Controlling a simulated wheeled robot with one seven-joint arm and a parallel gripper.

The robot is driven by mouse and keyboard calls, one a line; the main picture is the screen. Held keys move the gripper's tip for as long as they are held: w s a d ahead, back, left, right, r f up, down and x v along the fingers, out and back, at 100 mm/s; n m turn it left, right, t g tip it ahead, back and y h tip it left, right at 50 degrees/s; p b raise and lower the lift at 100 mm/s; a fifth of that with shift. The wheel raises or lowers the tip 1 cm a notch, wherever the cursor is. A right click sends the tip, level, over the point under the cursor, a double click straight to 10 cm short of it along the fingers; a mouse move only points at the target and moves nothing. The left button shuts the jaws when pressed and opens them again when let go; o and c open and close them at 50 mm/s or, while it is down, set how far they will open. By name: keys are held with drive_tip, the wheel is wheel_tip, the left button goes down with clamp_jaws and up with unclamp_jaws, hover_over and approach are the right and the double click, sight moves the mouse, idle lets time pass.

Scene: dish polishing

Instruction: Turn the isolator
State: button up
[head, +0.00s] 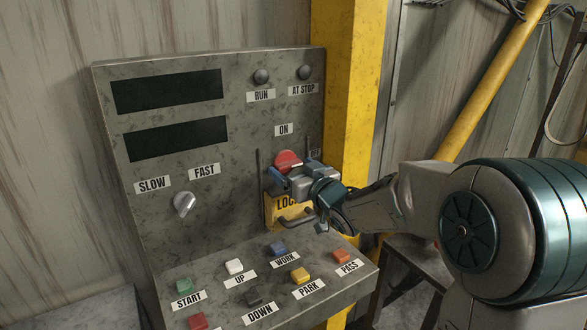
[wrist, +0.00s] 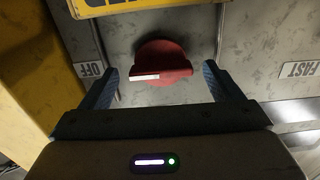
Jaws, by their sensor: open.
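The isolator is a round red knob (head: 288,158) on the grey control panel, under the ON label (head: 284,130). In the wrist view the red knob (wrist: 165,52) shows a raised grip bar with a white mark on its left part. My gripper (head: 287,176) is at the knob and partly covers it in the head view. In the wrist view my open gripper (wrist: 160,69) has one blue finger on either side of the knob, with a gap at each side. The OFF label (wrist: 90,69) is left of the left finger.
A yellow LOCK plate (head: 284,207) with a dark handle hangs below the knob. Several coloured buttons sit on the sloped ledge (head: 220,297) below. A SLOW/FAST selector (head: 184,204) is to the left. A yellow post (head: 354,90) stands close behind the panel's right edge.

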drive_tip(key=v, duration=1.2)
drive_tip(key=shift+s+d+b, duration=0.25)
drive_tip(key=shift+b, duration=0.1)
drive_tip(key=s+d+f+m+g+h+p, duration=0.2)
drive_tip(key=s+d+f+m+g+h, duration=0.3)
drive_tip(key=d+h, duration=0.6)
drive_tip(key=s+f+m+g, duration=0.1)
drive_tip(key=s+f+g, duration=0.2)
drive_tip(key=s, duration=0.6)
drive_tip(key=s+f+g+y, duration=0.1)
drive_tip(key=s+f+g, duration=0.2)
drive_tip(key=s, duration=0.6)
drive_tip(key=shift+a+m+g, duration=0.25)
drive_tip(key=shift+m+g, duration=0.15)
drive_tip(key=shift+g, duration=0.2)
drive_tip(key=shift+w, duration=0.1)
